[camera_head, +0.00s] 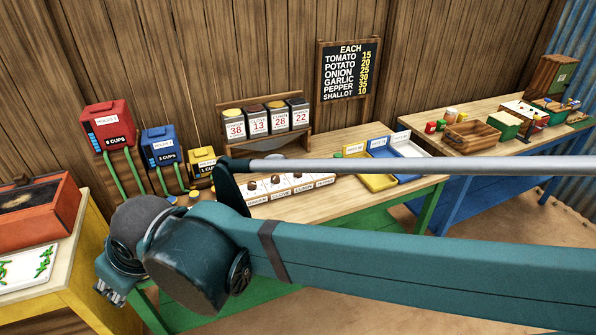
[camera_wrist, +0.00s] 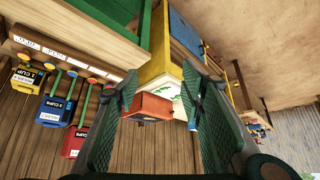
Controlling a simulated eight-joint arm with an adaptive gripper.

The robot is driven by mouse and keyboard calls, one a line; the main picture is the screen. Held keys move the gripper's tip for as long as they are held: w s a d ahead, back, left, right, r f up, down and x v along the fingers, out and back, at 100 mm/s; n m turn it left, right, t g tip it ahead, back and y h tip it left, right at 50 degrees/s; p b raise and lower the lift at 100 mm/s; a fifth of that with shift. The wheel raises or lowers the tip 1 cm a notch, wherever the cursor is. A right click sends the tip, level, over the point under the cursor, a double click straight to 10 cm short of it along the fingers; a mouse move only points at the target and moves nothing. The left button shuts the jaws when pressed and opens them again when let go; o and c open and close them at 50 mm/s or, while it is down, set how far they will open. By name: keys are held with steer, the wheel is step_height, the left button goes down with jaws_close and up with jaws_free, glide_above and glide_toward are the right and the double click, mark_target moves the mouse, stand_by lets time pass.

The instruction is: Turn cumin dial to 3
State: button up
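The cumin dial (camera_head: 298,177) is a small dark knob in a row of similar knobs on a white labelled strip, on the wooden counter. The CUMIN label (camera_head: 305,189) sits just below it. Its setting is too small to read. Part of my arm crosses in front of the counter near the row. My gripper (camera_head: 113,293) hangs low at the left, well apart from the dials. In the wrist view the gripper (camera_wrist: 160,80) has its two fingers spread with nothing between them. A label strip (camera_wrist: 55,52) shows upside down at the left there; I cannot make out the cumin knob.
Spice bins (camera_head: 267,119) with number cards stand behind the dials. Red (camera_head: 108,125), blue (camera_head: 161,144) and yellow (camera_head: 202,161) cup dispensers stand left of them. Yellow and blue trays (camera_head: 398,163) lie right. An orange box (camera_head: 38,211) is on the left yellow table.

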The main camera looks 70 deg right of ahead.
steer(key=w+d+r+m+g+h+p, duration=0.15)
steer(key=w+d+m, duration=0.35)
steer(key=d, duration=0.9)
steer(key=w+d+r+m+g+p, duration=0.2)
steer(key=w+d+m, duration=0.3)
steer(key=d, duration=1)
steer(key=m+g+y+p, duration=0.2)
steer(key=m+g+p, duration=0.15)
steer(key=m, duration=0.65)
glide_toward(298, 171)
steer(key=shift+s+a+f+t+h, duration=0.15)
steer(key=shift+a+f+t+h, duration=0.15)
steer(key=shift+a+t, duration=0.25)
steer(key=shift+s+d+f, duration=0.25)
steer(key=shift+s+f, duration=0.05)
steer(key=shift+f, duration=0.1)
steer(key=shift+w+f, duration=0.2)
steer(key=shift+f, duration=1.7)
steer(key=shift+w+f, duration=0.15)
steer(key=shift+f, duration=1.75)
